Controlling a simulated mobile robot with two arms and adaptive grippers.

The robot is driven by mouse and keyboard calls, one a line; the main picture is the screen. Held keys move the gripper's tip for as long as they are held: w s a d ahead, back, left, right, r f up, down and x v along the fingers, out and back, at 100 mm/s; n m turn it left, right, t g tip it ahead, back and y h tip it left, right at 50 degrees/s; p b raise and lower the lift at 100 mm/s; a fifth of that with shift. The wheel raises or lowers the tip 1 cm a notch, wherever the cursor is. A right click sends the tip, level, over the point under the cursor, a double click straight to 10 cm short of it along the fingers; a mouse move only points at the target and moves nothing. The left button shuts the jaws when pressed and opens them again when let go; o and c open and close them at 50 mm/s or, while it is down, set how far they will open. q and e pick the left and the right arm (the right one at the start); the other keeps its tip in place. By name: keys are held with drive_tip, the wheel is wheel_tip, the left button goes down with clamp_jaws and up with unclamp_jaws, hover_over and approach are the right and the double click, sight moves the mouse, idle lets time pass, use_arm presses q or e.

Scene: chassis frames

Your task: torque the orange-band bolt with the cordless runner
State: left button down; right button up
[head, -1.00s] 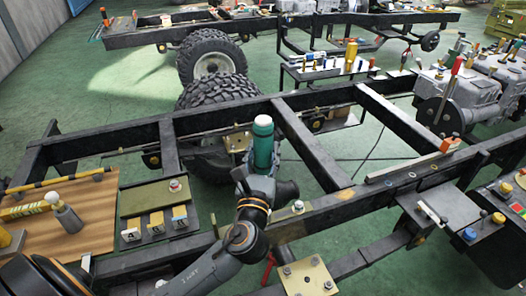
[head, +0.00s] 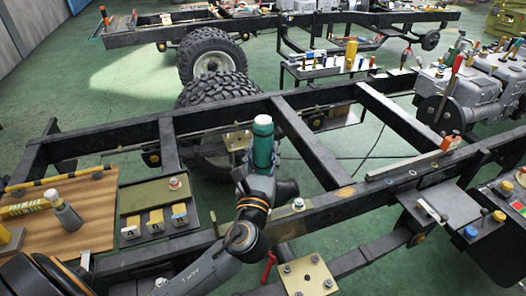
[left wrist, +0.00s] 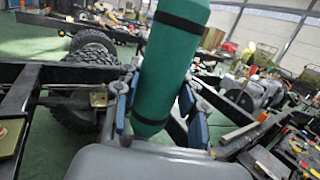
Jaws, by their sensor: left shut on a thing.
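My left gripper (head: 262,172) is shut on a green cylinder (head: 263,140) with a dark band near its top. It holds it nearly upright above the near rail of the chassis frame (head: 340,200). In the left wrist view the fingers (left wrist: 157,108) clasp the lower part of the green cylinder (left wrist: 170,65), which leans a little. I cannot tell whether this cylinder is the cordless runner. Small coloured rings mark the rail, with an orange patch (head: 347,192) among them; I cannot make out an orange-band bolt. My right gripper is not in view.
A tyre (head: 218,90) and crossbeams (head: 310,145) stand beyond the gripper. Green floor shows between rails.

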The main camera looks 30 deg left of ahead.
sight(262, 147)
use_arm(q)
drive_tip(key=shift+f, duration=0.25)
drive_tip(key=shift+d+f, duration=0.1)
idle(0.9)
drive_tip(key=shift+p, duration=0.6)
idle(0.5)
drive_tip(key=shift+r, duration=0.2)
drive_tip(key=shift+r+p, duration=0.75)
drive_tip(key=shift+p, duration=0.2)
drive_tip(key=shift+r+p, duration=0.95)
drive_tip(key=shift+p, duration=0.05)
